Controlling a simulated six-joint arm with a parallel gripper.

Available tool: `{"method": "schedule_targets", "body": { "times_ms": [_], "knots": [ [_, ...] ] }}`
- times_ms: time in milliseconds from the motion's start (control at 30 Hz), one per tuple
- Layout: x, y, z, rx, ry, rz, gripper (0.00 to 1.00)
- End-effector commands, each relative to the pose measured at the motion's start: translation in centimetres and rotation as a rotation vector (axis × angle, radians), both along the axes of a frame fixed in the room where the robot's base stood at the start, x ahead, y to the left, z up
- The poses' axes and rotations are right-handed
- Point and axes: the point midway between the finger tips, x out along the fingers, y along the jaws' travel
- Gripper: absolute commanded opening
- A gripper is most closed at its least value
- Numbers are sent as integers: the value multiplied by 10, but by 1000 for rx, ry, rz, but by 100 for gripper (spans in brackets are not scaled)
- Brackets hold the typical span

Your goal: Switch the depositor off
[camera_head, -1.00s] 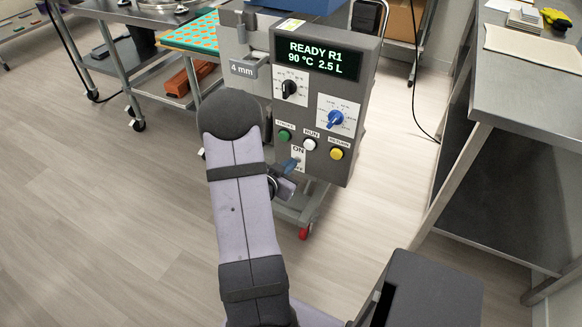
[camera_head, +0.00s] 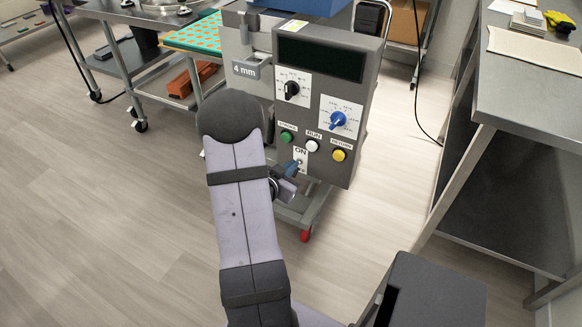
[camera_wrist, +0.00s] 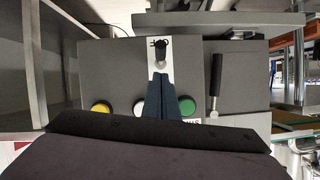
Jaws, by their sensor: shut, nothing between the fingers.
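The depositor (camera_head: 350,75) is a grey box whose display (camera_head: 320,58) is dark and blank. Its power switch sits on a white plate (camera_head: 301,153) marked ON, low on the front panel. In the wrist view, a small black switch (camera_wrist: 160,46) stands on that plate, with the panel upside down. My gripper (camera_head: 294,167) is shut and empty, its blue-grey fingertips (camera_wrist: 161,76) just at the switch; I cannot tell whether they touch it. The fingers and wrist hide the lower part of the plate in the head view.
Above the switch are a green button (camera_head: 287,136), a white button (camera_head: 312,145), a yellow button (camera_head: 338,155), a black knob (camera_head: 291,89) and a blue knob (camera_head: 338,119). A steel table (camera_head: 520,95) stands to the right. Open floor (camera_head: 90,220) lies to the left.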

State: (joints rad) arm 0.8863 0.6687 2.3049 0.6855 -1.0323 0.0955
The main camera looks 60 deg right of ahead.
Motion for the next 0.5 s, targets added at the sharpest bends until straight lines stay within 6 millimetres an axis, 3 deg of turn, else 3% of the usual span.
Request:
{"method": "schedule_targets", "body": {
  "times_ms": [500],
  "knots": [
    [0, 8, -2, 1, 0, 1, 0]
  ]
}}
